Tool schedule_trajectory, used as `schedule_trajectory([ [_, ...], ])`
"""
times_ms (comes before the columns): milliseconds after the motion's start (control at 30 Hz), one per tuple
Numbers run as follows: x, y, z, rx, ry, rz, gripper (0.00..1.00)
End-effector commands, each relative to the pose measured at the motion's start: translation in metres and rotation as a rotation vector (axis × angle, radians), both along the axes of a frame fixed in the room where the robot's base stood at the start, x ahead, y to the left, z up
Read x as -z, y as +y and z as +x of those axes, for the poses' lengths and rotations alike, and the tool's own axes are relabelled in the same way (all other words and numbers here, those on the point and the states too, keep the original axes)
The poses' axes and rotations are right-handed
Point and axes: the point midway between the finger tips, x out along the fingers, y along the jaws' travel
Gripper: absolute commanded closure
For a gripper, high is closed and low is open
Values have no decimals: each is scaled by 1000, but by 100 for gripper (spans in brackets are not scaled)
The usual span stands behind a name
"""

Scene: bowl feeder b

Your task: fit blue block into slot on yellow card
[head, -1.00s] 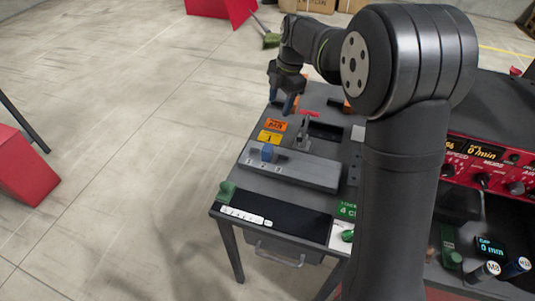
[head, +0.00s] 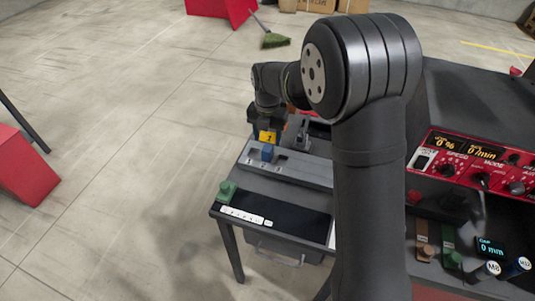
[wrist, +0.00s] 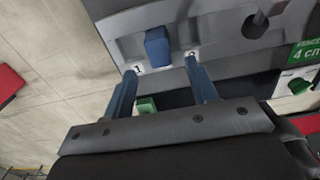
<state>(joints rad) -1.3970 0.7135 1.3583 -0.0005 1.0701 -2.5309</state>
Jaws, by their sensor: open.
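A blue block (head: 267,152) stands upright on a grey slotted bar (head: 313,175) on the workbench. In the wrist view the blue block (wrist: 158,46) lies just beyond and between my gripper's fingertips (wrist: 160,66), and I see no contact. My gripper is open, its two blue fingers spread wide with nothing between them. Small number labels sit on the bar near the block. A yellow card (head: 267,137) with dark marks lies behind the bar in the head view, partly covered by my gripper. I cannot make out its slot.
A grey metal clamp or lever (head: 303,133) stands behind the bar. A green block (head: 226,191) sits at the front left bench corner, beside a black recess (head: 290,213) and a white label strip (head: 242,216). A red control panel (head: 470,160) is at the right. My arm hides the bench's middle.

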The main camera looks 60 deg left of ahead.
Motion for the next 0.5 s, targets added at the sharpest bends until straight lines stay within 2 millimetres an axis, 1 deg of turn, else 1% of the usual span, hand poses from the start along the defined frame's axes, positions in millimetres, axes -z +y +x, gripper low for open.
schedule_trajectory([
  [33,7,0,0,0,0,-1,47],
  [100,12,0,0,1,0,-1,47],
  [267,18,0,0,1,0,0,47],
  [367,29,1,1,1,1,-3,47],
  [500,51,3,2,1,1,-4,47],
])
